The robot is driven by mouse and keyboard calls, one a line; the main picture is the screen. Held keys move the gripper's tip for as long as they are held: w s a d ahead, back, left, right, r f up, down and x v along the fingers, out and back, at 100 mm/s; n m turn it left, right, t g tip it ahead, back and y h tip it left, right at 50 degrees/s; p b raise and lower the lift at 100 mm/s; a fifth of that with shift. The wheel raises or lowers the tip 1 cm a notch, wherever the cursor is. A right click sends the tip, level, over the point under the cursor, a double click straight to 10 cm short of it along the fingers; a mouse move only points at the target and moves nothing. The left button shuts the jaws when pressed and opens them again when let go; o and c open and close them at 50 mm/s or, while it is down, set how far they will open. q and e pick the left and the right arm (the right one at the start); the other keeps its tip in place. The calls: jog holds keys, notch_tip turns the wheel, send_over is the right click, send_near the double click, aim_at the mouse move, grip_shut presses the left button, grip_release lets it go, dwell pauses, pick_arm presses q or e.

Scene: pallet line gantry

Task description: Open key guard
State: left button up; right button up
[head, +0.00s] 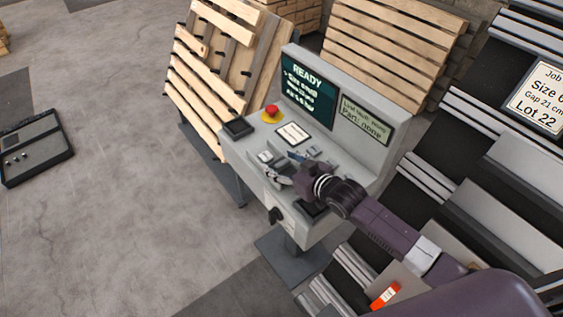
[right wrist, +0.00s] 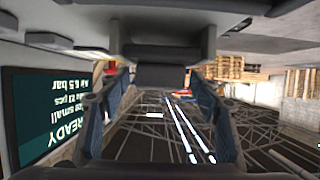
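The grey control console (head: 240,150) stands in the middle of the head view, with small fittings (head: 314,151) on its sloped top beside my right gripper (head: 272,169). I cannot tell for certain which small fitting is the key guard; part of that area is hidden by my gripper and wrist. My right gripper is low over the console's front edge. Its two fingers stand apart in the right wrist view (right wrist: 158,112), with nothing seen held between them. Whether a fingertip touches the console is unclear. My left gripper is not in view.
A red stop button (head: 270,114), a black tray (head: 237,128) and a white label (head: 293,134) are on the console. Its screen (head: 308,90) reads READY. A black knob (head: 275,215) sticks out in front.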

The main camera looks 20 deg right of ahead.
jog(key=shift+s+r, duration=0.1)
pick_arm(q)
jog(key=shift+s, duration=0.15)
pick_arm(e)
jog(key=v, duration=1.1)
jog(key=shift+s+d, duration=0.2)
jog(key=shift+s, duration=0.15)
jog(key=shift+r, duration=0.1)
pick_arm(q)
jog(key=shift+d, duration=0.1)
